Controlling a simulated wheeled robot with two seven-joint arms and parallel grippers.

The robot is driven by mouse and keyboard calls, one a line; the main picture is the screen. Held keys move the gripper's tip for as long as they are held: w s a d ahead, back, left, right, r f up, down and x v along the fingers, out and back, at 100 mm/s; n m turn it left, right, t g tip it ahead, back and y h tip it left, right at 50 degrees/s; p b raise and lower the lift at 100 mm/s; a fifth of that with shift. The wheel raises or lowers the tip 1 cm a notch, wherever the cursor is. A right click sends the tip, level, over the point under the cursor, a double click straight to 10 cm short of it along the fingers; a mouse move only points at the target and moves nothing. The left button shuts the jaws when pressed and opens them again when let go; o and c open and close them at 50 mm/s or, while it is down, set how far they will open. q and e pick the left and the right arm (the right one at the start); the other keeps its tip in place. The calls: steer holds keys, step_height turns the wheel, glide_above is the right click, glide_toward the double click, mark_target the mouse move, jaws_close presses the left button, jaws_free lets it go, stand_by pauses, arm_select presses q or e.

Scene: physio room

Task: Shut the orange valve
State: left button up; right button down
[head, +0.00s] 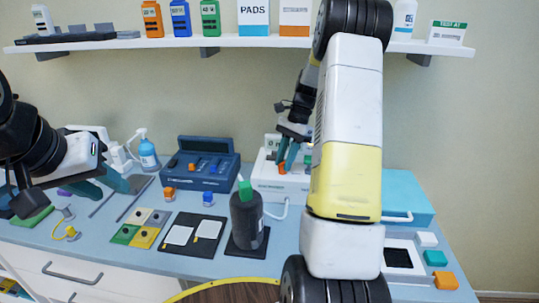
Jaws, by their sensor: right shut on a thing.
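A white box-shaped device (268,183) stands at the back of the blue bench. The orange valve (281,169) shows low on its front, just under my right gripper (286,158). The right gripper's teal fingers point down and are closed on the orange valve; the contact is small and partly hidden. A green part (308,160) sits beside it on the device, partly behind my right arm. My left gripper (102,188) is at the left over the bench, with its teal fingers apart and nothing seen between them.
A dark bottle with a green cap (246,215) stands upright in front of the device. A blue open case (201,165) is to its left. A wall shelf (230,41) runs above.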

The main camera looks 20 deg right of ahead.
steer(key=n+g+h, duration=0.1)
steer(key=n, duration=0.3)
steer(key=shift+w+n, duration=0.15)
steer(key=shift+n, duration=0.15)
steer(key=shift+a+n+g+h, duration=0.1)
steer(key=shift+n+g+h, duration=0.5)
steer(key=shift+n, duration=1.1)
steer(key=c, duration=1.5)
jaws_free()
